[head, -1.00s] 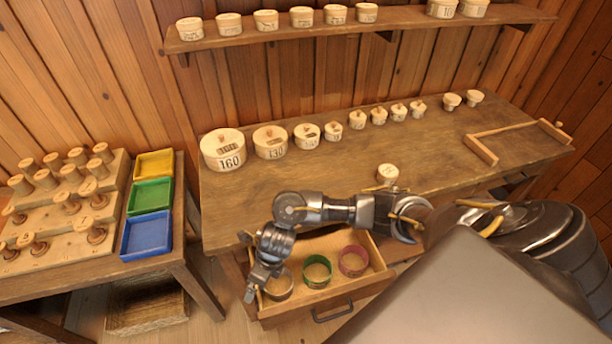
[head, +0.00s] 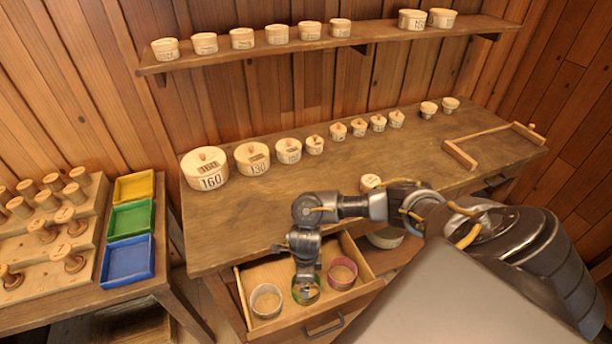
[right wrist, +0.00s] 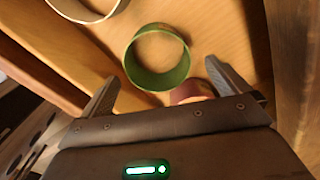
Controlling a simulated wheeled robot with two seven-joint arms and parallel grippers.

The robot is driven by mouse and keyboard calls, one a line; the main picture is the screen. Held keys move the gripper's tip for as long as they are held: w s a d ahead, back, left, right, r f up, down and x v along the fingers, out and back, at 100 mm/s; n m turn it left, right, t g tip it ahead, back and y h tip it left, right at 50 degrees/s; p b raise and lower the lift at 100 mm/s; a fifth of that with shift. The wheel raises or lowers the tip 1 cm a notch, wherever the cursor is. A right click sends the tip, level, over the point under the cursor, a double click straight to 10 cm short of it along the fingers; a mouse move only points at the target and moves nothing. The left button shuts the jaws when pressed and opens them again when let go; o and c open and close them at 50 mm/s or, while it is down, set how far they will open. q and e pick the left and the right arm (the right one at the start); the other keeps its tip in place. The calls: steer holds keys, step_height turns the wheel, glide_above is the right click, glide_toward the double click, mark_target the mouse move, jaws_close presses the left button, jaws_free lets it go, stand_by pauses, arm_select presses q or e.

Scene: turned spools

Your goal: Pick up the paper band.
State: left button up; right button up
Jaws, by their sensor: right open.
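The drawer holds three round bands. The pale, paper-coloured band (head: 266,300) lies at the left, the green band (head: 307,294) in the middle and the red band (head: 342,273) at the right. My right gripper (head: 306,274) is above the green band and partly covers it. In the right wrist view the open fingers (right wrist: 162,72) are empty, with the green band (right wrist: 158,58) beyond and between them. The pale band (right wrist: 88,8) is cut off at the top left. The red band (right wrist: 190,92) is mostly hidden behind my gripper. My left gripper is out of view.
The open drawer (head: 292,326) has raised walls around the bands. The workbench (head: 240,220) overhangs behind it, with several lidded round boxes along its back. A side table at left carries yellow, green and blue trays (head: 128,260) and pegged spools.

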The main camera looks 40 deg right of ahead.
steer(key=f, duration=0.2)
steer(key=f+p, duration=0.1)
steer(key=f, duration=0.1)
steer(key=shift+s+a+f, duration=0.1)
steer(key=shift+s, duration=0.2)
steer(key=shift+f, duration=0.5)
steer(key=c, duration=1)
steer(key=shift+w+r, duration=0.1)
